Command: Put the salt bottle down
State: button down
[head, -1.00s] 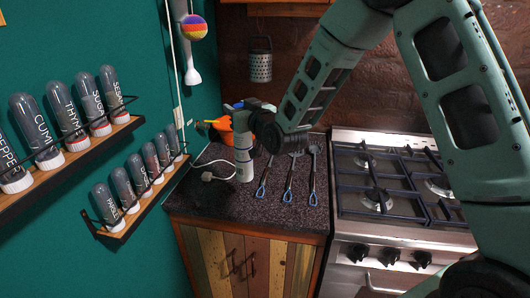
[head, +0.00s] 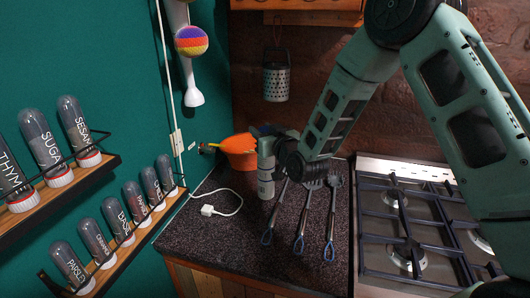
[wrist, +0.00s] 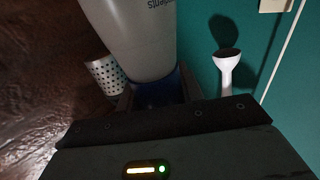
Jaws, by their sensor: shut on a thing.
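The salt bottle (head: 266,183) is a pale upright cylinder above the dark countertop (head: 215,235), in the middle of the head view. In the wrist view the bottle (wrist: 135,35) is large and grey-white, with dark lettering and a blue end between the fingers. My gripper (wrist: 160,92) is shut on that blue end. In the head view my gripper (head: 265,140) is at the bottle's top, and my arm comes in from the right. I cannot tell whether the bottle's base touches the counter.
Several utensils (head: 301,225) lie right of the bottle, beside the stove (head: 400,230). An orange pot (head: 238,150) stands behind it, and a white cable (head: 225,205) lies to its left. A grater (head: 276,80) hangs behind. The front-left counter is clear.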

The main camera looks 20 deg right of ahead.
aim_at(266, 167)
jog(key=shift+f+p, duration=0.75)
jog(key=shift+f, duration=1.85)
jog(key=c, duration=0.9)
grip_release()
jog(key=shift+f, duration=0.1)
jog(key=shift+s, duration=0.1)
